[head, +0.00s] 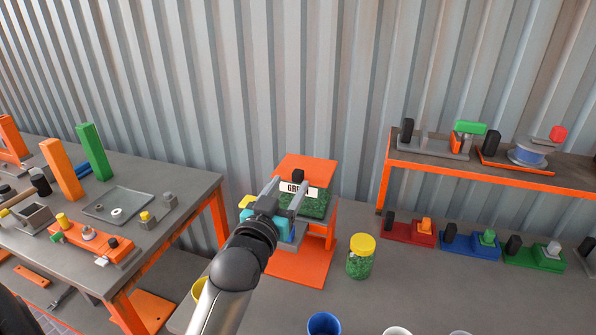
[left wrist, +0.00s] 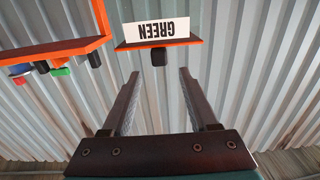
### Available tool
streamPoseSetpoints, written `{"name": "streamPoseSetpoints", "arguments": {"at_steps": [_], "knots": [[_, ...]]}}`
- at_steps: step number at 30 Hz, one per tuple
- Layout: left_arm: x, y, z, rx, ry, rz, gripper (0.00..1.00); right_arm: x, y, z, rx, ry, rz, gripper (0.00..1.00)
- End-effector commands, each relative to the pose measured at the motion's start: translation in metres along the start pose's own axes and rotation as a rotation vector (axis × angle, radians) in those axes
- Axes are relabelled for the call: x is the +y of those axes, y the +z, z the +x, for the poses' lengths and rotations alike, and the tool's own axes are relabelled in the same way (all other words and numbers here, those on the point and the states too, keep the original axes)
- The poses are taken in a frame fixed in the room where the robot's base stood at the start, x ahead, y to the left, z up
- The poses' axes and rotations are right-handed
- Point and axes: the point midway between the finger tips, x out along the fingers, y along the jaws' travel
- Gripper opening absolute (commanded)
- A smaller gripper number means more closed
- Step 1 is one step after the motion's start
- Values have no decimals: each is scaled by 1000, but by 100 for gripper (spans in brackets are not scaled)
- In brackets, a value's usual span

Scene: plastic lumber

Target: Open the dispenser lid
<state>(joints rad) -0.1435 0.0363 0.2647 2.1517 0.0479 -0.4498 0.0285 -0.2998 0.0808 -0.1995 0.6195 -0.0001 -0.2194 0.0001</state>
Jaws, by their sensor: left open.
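The dispenser is an orange stand with green pellets (head: 314,207) behind a clear front and a white GREEN label (head: 313,192), partly hidden by my gripper. Its orange lid (head: 305,163) lies on top and looks shut, with a black knob (head: 297,176) at the front edge. My left gripper (head: 287,186) is open and empty in front of the dispenser, fingers pointing at the knob. In the left wrist view, which is upside down, the knob (left wrist: 158,57) lies in line with the gap between the fingertips (left wrist: 158,74), just beyond them. My right gripper is not in view.
A jar of green pellets with a yellow lid (head: 360,257) stands right of the dispenser. A blue cup (head: 324,323) is at the front. A workbench (head: 165,181) with tools is at left; an orange-edged shelf (head: 480,176) is at right. A corrugated wall stands behind.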

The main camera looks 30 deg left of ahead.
Motion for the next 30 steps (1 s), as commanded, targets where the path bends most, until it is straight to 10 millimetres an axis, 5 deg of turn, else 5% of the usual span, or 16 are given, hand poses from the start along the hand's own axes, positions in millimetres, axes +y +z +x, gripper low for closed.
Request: {"name": "streamPoseSetpoints", "arguments": {"at_steps": [12,26,30], "knots": [[0,0,56,0,0,-1,60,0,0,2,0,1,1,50],[0,0,65,-1,0,-1,60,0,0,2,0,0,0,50],[0,0,65,-1,0,-1,44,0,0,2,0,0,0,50]]}}
